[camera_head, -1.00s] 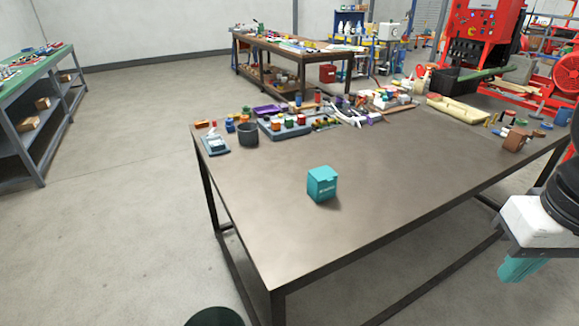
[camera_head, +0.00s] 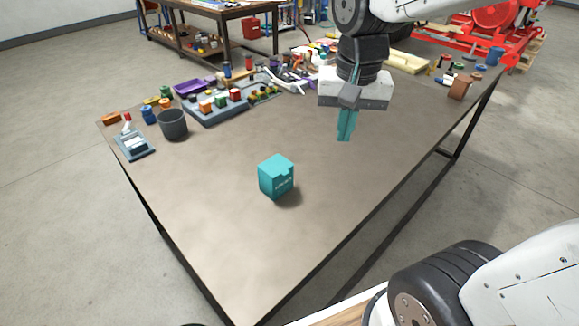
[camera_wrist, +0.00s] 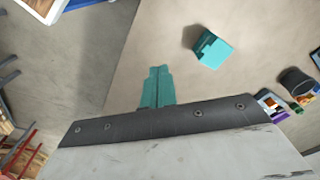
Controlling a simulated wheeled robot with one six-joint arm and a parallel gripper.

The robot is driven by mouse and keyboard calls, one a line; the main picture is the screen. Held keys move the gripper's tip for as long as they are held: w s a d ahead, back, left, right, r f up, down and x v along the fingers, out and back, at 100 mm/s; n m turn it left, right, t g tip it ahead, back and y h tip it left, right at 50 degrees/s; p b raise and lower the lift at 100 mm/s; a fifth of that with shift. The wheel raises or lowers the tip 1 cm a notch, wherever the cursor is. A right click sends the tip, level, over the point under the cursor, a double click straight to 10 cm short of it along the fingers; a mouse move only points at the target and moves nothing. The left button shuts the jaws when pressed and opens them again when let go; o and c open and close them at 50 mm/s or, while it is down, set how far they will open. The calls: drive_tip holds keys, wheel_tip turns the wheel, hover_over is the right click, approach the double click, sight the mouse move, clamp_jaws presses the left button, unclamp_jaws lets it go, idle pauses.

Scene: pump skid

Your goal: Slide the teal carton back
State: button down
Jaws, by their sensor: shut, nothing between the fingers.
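The teal carton (camera_head: 276,177) stands upright on the bare near-middle part of the brown table (camera_head: 215,220). My gripper (camera_head: 344,138) is above the table, to the right of the carton and apart from it. Its teal fingers point down and are shut with nothing between them. In the wrist view the carton (camera_wrist: 212,48) shows up and to the right of the shut fingers (camera_wrist: 156,70), with bare tabletop between them.
A dark cup (camera_head: 173,125) and a grey device (camera_head: 133,143) stand at the table's left. A blue-grey tray of small coloured items (camera_head: 216,108) and other clutter line the back. A brown block (camera_head: 459,88) stands at the right. The tabletop around the carton is clear.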

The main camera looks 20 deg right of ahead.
sight(291, 169)
drive_tip(key=w+f+m, duration=0.8)
drive_tip(key=w+f, duration=0.6)
drive_tip(key=w, duration=0.4)
drive_tip(key=shift+g, duration=0.4)
wheel_tip(291, 169, down, 10)
drive_tip(key=shift+s+r, duration=0.1)
drive_tip(key=shift+s, duration=0.05)
drive_tip(key=a, duration=0.1)
drive_tip(key=s+a, duration=0.1)
drive_tip(key=shift+a+r, duration=0.25)
drive_tip(key=shift+a, duration=0.1)
drive_tip(key=shift+s+a, duration=0.25)
drive_tip(key=shift+a, duration=0.3)
